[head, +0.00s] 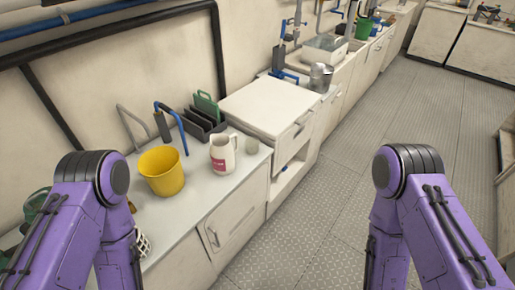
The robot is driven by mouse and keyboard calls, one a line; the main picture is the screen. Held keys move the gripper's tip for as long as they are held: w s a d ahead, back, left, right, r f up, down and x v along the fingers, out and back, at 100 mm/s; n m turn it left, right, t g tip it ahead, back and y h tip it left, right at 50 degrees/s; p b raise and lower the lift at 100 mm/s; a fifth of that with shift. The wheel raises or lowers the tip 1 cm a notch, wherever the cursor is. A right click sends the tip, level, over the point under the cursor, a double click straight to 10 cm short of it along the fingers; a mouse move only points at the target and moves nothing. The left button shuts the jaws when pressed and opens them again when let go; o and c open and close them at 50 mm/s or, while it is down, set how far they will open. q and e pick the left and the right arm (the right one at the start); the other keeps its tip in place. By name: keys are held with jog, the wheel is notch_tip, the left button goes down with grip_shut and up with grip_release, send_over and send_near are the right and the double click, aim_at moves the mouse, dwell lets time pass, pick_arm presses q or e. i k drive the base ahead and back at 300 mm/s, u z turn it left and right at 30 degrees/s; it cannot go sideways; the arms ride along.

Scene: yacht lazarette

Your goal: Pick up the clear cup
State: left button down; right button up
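A small, pale, see-through cup (252,145) stands upright on the counter (186,215), close to the counter's right end. It looks like the clear cup, though it is small in the picture. A white jug with a red label (222,153) stands just to its left, with a narrow gap or none; I cannot tell which. My two purple arms reach in at the lower left and lower right, both well short of the cup. Their grippers are not visible in the head view.
A yellow bucket (162,171) stands left of the jug. A dark rack (203,128) and blue-handled tool (171,122) are behind. A raised white cabinet (268,103) adjoins the counter beyond the cup. The metal floor (335,190) is clear.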

aim_at(252, 144)
jog(key=z, duration=1)
jog(key=i, duration=1)
jog(key=u, duration=1.9)
